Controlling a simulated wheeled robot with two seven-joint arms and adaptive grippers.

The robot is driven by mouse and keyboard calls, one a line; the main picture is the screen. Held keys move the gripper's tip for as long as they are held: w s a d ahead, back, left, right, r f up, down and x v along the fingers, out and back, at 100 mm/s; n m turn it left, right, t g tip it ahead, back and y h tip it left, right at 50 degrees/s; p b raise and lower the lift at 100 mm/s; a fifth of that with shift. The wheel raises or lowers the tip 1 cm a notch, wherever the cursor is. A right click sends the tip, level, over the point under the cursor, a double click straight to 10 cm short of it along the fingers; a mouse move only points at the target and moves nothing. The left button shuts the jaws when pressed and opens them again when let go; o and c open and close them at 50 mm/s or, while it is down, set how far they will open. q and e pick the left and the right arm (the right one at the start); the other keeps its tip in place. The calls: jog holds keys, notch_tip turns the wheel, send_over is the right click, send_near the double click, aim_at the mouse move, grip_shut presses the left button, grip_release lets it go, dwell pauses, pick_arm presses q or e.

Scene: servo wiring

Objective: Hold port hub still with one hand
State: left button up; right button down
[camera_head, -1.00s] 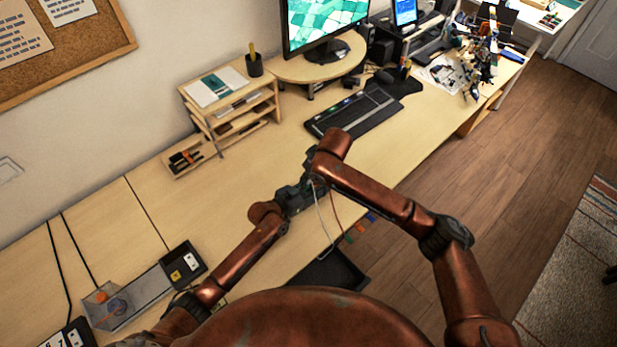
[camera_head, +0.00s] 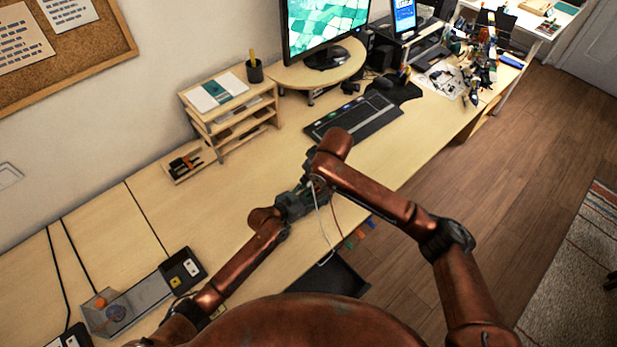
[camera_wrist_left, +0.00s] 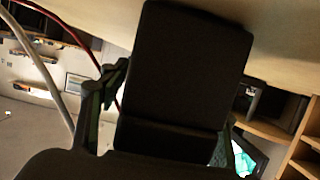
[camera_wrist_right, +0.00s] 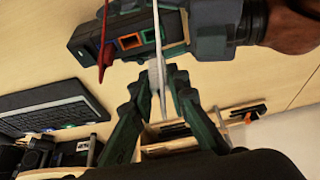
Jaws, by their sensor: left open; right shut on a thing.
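The port hub is a dark box with an orange and a green-rimmed port (camera_wrist_right: 112,48) in the right wrist view; it fills the middle of the left wrist view (camera_wrist_left: 185,70). My left gripper (camera_head: 300,195) is at the hub, its open fingers on either side of it; finger contact is unclear. A red cable (camera_wrist_right: 104,40) meets the hub's port face. My right gripper (camera_wrist_right: 160,78) is shut on a white plug (camera_wrist_right: 154,76) with a white cable, just off the port face. In the head view my right arm mostly hides the hub and right gripper.
The hub is above the desk's front edge. A keyboard (camera_head: 354,122), wooden shelf organizer (camera_head: 232,112) and tool tray (camera_head: 186,164) lie beyond. A grey tray (camera_head: 135,300) with small parts is at lower left. The desk between is clear.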

aim_at(302, 200)
pick_arm(q)
jog(key=v, duration=1.2)
